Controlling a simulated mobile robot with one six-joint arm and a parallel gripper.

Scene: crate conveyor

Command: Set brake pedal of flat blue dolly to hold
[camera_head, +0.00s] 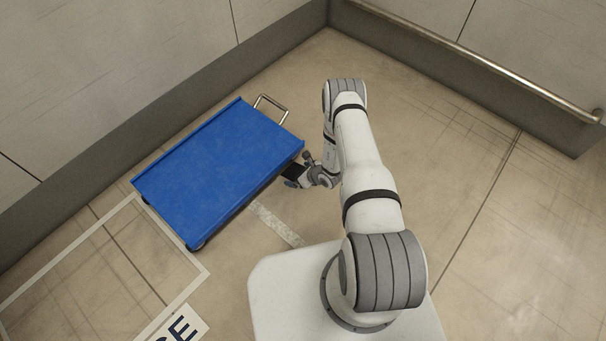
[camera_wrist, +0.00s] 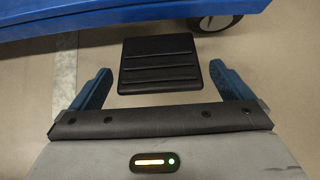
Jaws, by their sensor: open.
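The flat blue dolly (camera_head: 217,168) stands on the floor left of my arm in the head view, with a metal handle (camera_head: 270,108) at its far end. Its blue edge (camera_wrist: 120,20) crosses the top of the wrist view, with a caster wheel (camera_wrist: 215,22) below it at the right. The black ribbed brake pedal (camera_wrist: 159,64) sticks out from under that edge. My gripper (camera_wrist: 160,88) is open, one blue finger on each side of the pedal, with gaps between. In the head view my gripper (camera_head: 293,178) is beside the dolly's right side. Whether the pedal is raised or pressed I cannot tell.
Walls with a grey lower band (camera_head: 130,143) close in behind the dolly. A metal rail (camera_head: 480,57) runs along the right wall. White floor markings (camera_head: 100,228) lie at the front left. The floor (camera_head: 480,230) to the right is clear.

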